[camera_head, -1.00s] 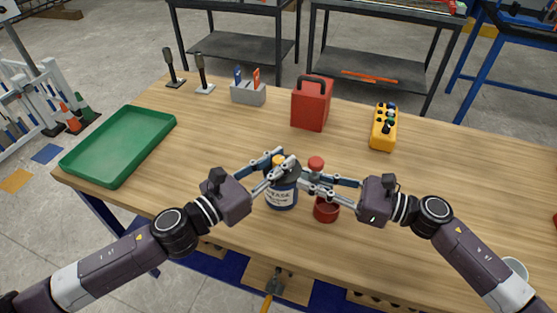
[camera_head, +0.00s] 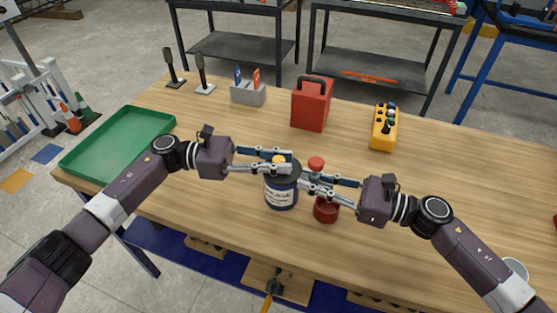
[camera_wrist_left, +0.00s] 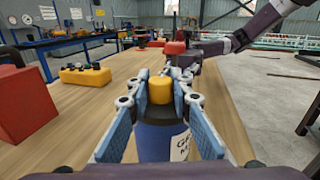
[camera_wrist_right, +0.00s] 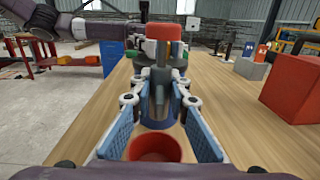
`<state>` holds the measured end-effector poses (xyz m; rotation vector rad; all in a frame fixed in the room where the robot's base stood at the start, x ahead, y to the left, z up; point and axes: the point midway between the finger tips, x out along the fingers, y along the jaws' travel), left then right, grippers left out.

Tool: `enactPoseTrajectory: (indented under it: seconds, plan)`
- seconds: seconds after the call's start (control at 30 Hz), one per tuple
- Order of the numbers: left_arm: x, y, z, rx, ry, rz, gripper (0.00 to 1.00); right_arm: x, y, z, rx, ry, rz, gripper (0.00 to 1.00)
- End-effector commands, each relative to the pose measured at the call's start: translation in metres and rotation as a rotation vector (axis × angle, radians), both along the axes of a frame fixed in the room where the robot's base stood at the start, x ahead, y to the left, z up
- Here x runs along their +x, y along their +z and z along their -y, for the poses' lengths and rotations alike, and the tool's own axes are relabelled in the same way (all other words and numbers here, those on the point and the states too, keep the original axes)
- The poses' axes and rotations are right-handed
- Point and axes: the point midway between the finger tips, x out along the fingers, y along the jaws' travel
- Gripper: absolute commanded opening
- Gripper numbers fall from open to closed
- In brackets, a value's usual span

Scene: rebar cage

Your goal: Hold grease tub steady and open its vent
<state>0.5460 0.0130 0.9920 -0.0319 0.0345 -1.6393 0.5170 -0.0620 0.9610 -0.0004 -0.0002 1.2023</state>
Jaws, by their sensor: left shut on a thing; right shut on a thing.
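The grease tub (camera_head: 281,192) stands upright on the table, blue with a white label and a yellow cap (camera_head: 279,159) on top. My left gripper (camera_head: 288,164) comes in level from the left and is shut on the yellow cap, which shows between its pads in the left wrist view (camera_wrist_left: 160,91). My right gripper (camera_wrist_right: 158,92) is shut on a grey part (camera_wrist_right: 158,78) below a red top (camera_wrist_right: 163,33), beside the tub. The red top also shows in the head view (camera_head: 316,164). I cannot tell whether the grey part joins the tub.
A red cup (camera_head: 326,211) stands just below my right gripper. A red canister (camera_head: 312,103), a yellow button box (camera_head: 384,128) and a grey holder (camera_head: 248,95) stand farther back. A green tray (camera_head: 118,148) lies at the left. The table between tray and tub is mostly clear.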

Motion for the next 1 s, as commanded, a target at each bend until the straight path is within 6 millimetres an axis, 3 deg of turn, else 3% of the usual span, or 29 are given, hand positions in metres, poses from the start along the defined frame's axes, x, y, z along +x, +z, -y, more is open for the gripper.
enactPoseTrajectory:
  seconds: [0.3,0.8,0.83,1.0]
  plan:
    - [0.0011,0.0002,0.0005,0.000,-0.098,-0.001,0.00,-0.0026,-0.0010,-0.0018,0.000,0.008,-0.002,0.00]
    - [-0.0009,-0.0004,0.0006,0.000,-0.117,-0.002,0.00,-0.0028,-0.0013,-0.0019,0.000,0.008,-0.003,0.00]
    - [-0.0009,-0.0004,0.0006,0.000,-0.117,-0.002,0.22,-0.0029,-0.0013,-0.0020,0.000,0.008,-0.003,0.00]
    - [-0.0008,-0.0004,0.0004,0.000,-0.117,-0.001,0.38,-0.0025,-0.0015,-0.0017,0.000,0.007,-0.003,0.00]
